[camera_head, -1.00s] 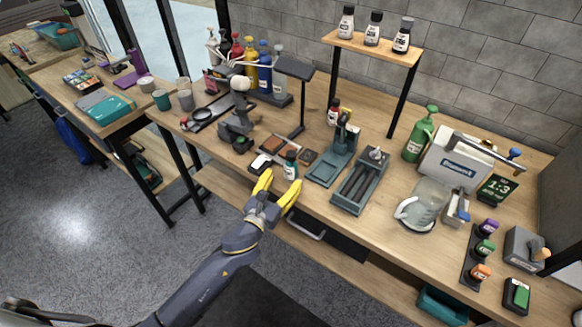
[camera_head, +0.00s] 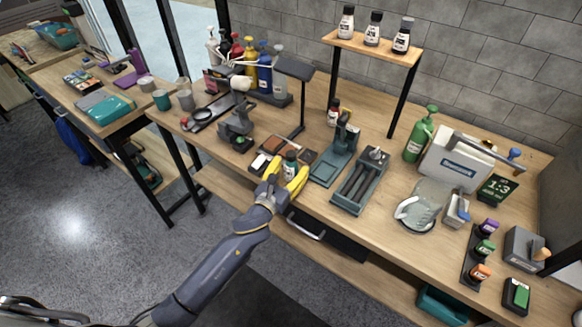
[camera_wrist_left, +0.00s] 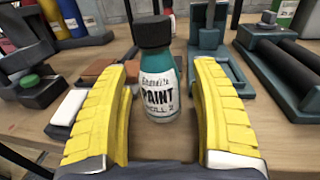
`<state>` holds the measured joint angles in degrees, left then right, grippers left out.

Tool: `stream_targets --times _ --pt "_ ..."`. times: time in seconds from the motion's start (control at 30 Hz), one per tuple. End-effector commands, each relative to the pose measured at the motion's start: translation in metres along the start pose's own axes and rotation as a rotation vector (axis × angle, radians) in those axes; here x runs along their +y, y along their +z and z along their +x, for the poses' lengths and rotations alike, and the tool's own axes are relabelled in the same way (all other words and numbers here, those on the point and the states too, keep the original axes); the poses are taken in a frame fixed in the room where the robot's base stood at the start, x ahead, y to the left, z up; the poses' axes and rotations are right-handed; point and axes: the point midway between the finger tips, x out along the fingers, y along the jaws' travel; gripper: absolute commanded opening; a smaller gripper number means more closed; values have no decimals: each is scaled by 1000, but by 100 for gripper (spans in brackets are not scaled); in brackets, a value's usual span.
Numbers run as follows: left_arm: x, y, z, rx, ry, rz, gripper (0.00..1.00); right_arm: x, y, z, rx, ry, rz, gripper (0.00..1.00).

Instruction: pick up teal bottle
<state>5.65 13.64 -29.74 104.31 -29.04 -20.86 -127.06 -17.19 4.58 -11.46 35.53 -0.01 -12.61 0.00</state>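The teal bottle (camera_head: 290,167) stands upright near the front edge of the workbench. It has a dark cap and a white label reading "PAINT", clear in the left wrist view (camera_wrist_left: 158,75). My left gripper (camera_head: 287,178) is open, with its yellow fingers on either side of the bottle. In the left wrist view the fingers (camera_wrist_left: 165,115) flank the bottle's lower body, with a visible gap on each side; neither seems to touch it. My right gripper is not in view.
Brown and white blocks (camera_head: 272,146) lie just left of the bottle. A teal press stand (camera_head: 330,165) and a teal tray with dark rollers (camera_head: 358,185) stand to its right. A lamp (camera_head: 294,68) rises behind.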

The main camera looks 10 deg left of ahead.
Motion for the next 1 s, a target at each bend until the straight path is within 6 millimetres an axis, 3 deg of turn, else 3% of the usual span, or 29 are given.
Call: stream_targets --times 0.03,0.5,0.83,1.0 --pt "0 0 0 0 0 0 57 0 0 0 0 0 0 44" --pt "0 0 0 1 0 0 5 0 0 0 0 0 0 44" --pt "0 3 0 -1 0 2 5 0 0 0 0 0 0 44" --pt "1 15 0 -3 0 3 5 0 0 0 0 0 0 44"
